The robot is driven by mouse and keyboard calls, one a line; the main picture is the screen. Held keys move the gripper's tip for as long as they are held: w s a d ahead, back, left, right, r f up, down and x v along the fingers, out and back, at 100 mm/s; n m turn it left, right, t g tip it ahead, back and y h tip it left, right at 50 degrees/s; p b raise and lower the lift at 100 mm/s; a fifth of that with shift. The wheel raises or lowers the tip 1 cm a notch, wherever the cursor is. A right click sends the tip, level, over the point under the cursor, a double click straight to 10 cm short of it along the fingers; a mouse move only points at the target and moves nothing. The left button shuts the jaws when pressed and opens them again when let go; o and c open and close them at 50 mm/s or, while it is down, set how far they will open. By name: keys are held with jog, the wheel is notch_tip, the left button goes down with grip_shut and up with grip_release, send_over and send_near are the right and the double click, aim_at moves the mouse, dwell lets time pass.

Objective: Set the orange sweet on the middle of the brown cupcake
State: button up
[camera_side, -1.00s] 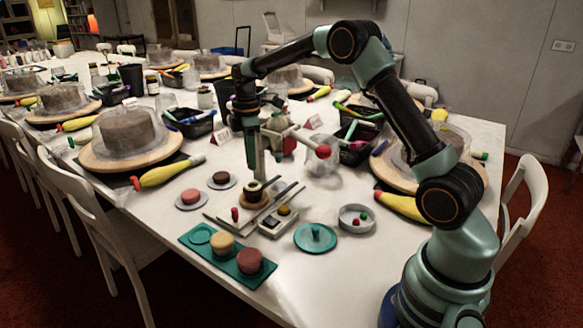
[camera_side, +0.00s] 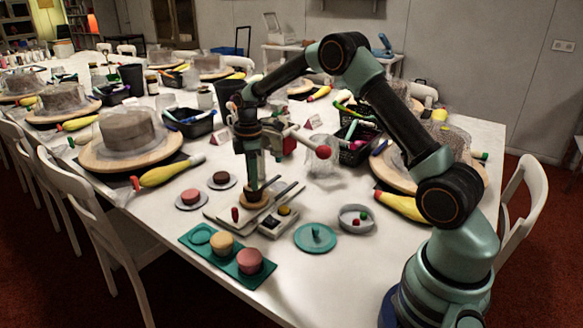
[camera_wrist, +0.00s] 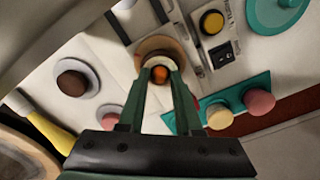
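The orange sweet (camera_wrist: 160,74) shows in the wrist view between my fingertips, on a dark top above a round wooden stand (camera_wrist: 150,45). The stand (camera_side: 254,199) also shows in the side view, where my fingers hide the sweet. My gripper (camera_side: 252,186) points straight down over the stand. In the wrist view my gripper (camera_wrist: 160,68) has a finger on each side of the sweet; it looks open, with narrow gaps. The brown cupcake (camera_side: 221,176) sits on a grey saucer left of my gripper. It also shows at left in the wrist view (camera_wrist: 72,83).
A pink cupcake (camera_side: 190,196) on a saucer is near the brown one. A teal tray (camera_side: 201,236) holds a yellow cupcake and a pink one. A grey box (camera_side: 275,226), a teal lid (camera_side: 315,238) and a grey dish (camera_side: 356,218) with small sweets stand to the right.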

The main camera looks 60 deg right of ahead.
jog(key=shift+o, duration=0.5)
jog(key=s+a+r+m+t, duration=0.1)
jog(key=s+a+r+m, duration=0.15)
jog(key=r, duration=1.45)
jog(key=s+a+m+t, duration=0.2)
jog(key=s+a+m, duration=0.2)
jog(key=s, duration=0.5)
jog(key=s+a+m+t, duration=0.2)
jog(key=s+a+m, duration=0.2)
jog(key=s, duration=0.6)
jog(key=shift+s+r+m+t, duration=0.2)
jog(key=shift+s+m+t, duration=0.05)
jog(key=shift+m+t, duration=0.1)
